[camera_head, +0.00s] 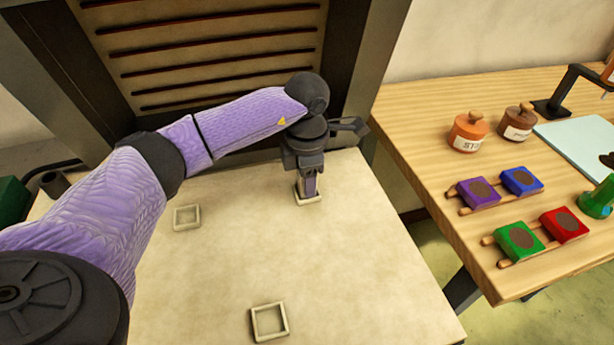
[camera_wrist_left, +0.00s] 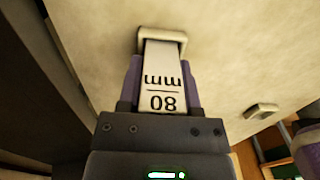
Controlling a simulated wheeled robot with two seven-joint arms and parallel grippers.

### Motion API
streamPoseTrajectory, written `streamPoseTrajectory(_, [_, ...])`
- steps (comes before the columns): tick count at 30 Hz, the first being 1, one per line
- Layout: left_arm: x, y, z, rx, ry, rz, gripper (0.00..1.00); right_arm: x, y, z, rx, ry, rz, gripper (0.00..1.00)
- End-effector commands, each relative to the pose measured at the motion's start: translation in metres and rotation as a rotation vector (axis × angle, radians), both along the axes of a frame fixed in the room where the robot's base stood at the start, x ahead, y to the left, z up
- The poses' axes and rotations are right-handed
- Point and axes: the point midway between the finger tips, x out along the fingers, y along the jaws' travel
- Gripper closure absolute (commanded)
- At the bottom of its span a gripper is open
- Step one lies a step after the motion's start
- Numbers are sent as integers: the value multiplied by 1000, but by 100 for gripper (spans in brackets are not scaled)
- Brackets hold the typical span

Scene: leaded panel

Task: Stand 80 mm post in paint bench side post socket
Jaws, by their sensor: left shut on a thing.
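My left gripper (camera_head: 308,180) points down over the far part of the pale bench top (camera_head: 235,260), its fingers shut on the post. The pale post, marked "80 mm", shows in the left wrist view (camera_wrist_left: 160,80) between the purple fingers; it looks upright. Its lower end meets a square-rimmed socket (camera_head: 309,200), also seen in the left wrist view (camera_wrist_left: 163,36). The end seems to be inside the rim, but I cannot tell how deep it sits. In the head view my gripper mostly hides the post. My right gripper is not in view.
Two empty square sockets stand on the bench top, one at left (camera_head: 187,217) and one near the front (camera_head: 269,322). A slatted panel (camera_head: 215,60) rises behind. The wooden table (camera_head: 440,180) at right holds jars, coloured blocks and a green object.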

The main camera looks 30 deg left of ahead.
Motion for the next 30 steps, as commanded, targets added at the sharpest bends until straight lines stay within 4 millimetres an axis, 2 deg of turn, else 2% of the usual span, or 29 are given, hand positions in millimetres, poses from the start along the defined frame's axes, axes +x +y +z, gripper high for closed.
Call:
streamPoseTrajectory(1, [0, 0, -1, 1, 1, 0, 50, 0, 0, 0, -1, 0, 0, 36])
streamPoseTrajectory(5, [0, 0, -1, 1, 1, 0, 22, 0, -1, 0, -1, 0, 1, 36])
streamPoseTrajectory(6, [0, 0, -1, 1, 1, 0, 21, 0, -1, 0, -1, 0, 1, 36])
streamPoseTrajectory(14, [0, 0, 3, 0, 0, 0, 21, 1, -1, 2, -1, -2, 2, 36])
streamPoseTrajectory(21, [0, 0, 55, 0, -4, 0, 21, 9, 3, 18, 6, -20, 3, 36])
streamPoseTrajectory(24, [0, 0, 71, 0, -3, 0, 21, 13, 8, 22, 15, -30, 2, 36])
streamPoseTrajectory(30, [0, 0, 78, 0, 1, 0, 21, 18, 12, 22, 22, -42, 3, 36])
